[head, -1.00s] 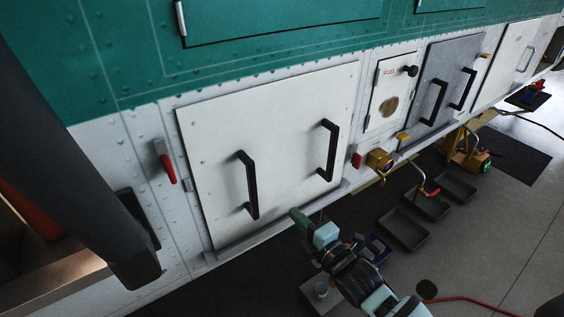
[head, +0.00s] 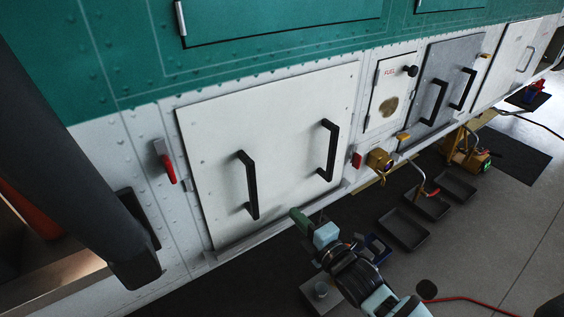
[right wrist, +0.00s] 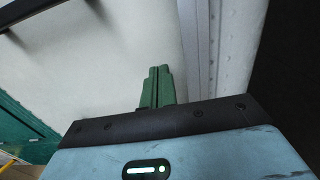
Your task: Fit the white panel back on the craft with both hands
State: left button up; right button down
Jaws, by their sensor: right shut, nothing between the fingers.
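The white panel (head: 285,120) with two black handles sits flat against the side of the craft (head: 130,150), in the middle of the head view. Its lower edge lies along a ledge. My right gripper (head: 294,212) is just below the panel's lower edge, between the two handles. It is shut and empty, and its green fingers are together. In the right wrist view the shut fingers (right wrist: 158,86) show in front of the white panel (right wrist: 110,60), with part of a black handle (right wrist: 50,10) at top left. I cannot tell whether they touch the panel. My left gripper is not in view.
A red latch (head: 165,162) is left of the panel and another red piece (head: 357,160) is right of it. A yellow fitting (head: 379,160) juts out at the lower right. Black trays (head: 404,229) and a red hose (head: 470,303) lie on the floor.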

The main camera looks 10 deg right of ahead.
jog(key=shift+w, duration=0.1)
jog(key=shift+w+a, duration=0.15)
jog(key=shift+w, duration=0.1)
jog(key=shift+w, duration=0.15)
jog(key=shift+w+a, duration=0.1)
jog(key=shift+w, duration=0.1)
jog(key=shift+w, duration=0.15)
jog(key=shift+w+a, duration=0.25)
jog(key=shift+w, duration=0.25)
dwell(0.4)
dwell(0.5)
